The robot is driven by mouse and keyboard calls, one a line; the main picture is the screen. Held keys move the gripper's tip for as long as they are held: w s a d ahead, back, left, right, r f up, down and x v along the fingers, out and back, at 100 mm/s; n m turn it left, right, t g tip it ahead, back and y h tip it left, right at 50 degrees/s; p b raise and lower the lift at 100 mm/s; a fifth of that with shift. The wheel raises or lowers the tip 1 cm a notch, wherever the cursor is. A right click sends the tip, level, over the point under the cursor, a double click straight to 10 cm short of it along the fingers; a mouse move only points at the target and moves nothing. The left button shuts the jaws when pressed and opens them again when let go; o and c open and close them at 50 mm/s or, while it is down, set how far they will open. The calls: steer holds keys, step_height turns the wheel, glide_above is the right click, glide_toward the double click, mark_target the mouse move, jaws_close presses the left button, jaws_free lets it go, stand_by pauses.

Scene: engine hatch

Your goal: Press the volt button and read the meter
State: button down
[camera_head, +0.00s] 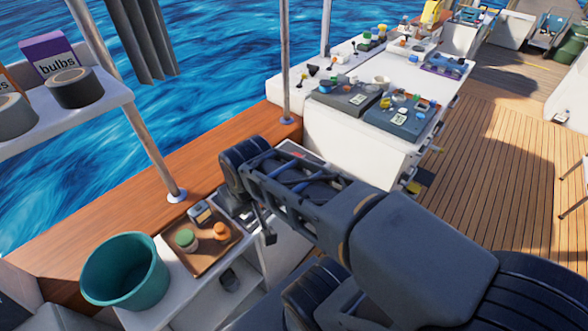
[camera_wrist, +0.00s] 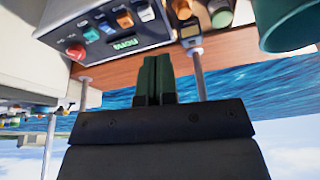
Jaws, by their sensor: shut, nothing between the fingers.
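The meter box (camera_wrist: 110,35) shows upside down at the top of the wrist view. Its face has a lit green display (camera_wrist: 123,44), whose reading I cannot make out for sure. A row of buttons runs beside it: teal (camera_wrist: 91,34), blue (camera_wrist: 105,27), orange (camera_wrist: 124,20) and a pale one (camera_wrist: 146,13). A red knob (camera_wrist: 75,51) sits at the end. The labels are too small to read, so I cannot tell which button is volt. My gripper (camera_wrist: 156,62) is shut and empty, just short of the box and apart from its buttons. In the head view my arm hides most of the box.
A brown tray (camera_head: 187,262) with small jars and a little device (camera_head: 201,212) stands beside the box. A teal bucket (camera_head: 125,272) stands left of it. Metal posts (camera_head: 285,60) rise from the wooden rail. A white counter (camera_head: 350,150) holds many small items behind.

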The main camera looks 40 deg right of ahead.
steer(key=shift+w+d, duration=0.1)
steer(key=shift+w, duration=0.1)
steer(key=w+d+f+m+t+y+b, duration=0.15)
steer(key=w+d+f+m+y, duration=0.35)
steer(key=w+d+m, duration=0.6)
steer(key=w+d+f+m+t+h, duration=0.1)
steer(key=w+d+f+m, duration=0.2)
steer(key=d+m, duration=0.3)
steer(key=w+d+f+m+t+b, duration=0.1)
steer(key=w+d+f+m+t, duration=0.1)
steer(key=w+d+f+m, duration=0.1)
steer(key=d+f+m, duration=0.1)
steer(key=d+m, duration=0.1)
steer(key=d, duration=0.1)
steer(key=shift+w+d+f+m+h, duration=0.15)
steer(key=shift+d+f+m+h, duration=0.05)
steer(key=shift+f+m+h, duration=0.2)
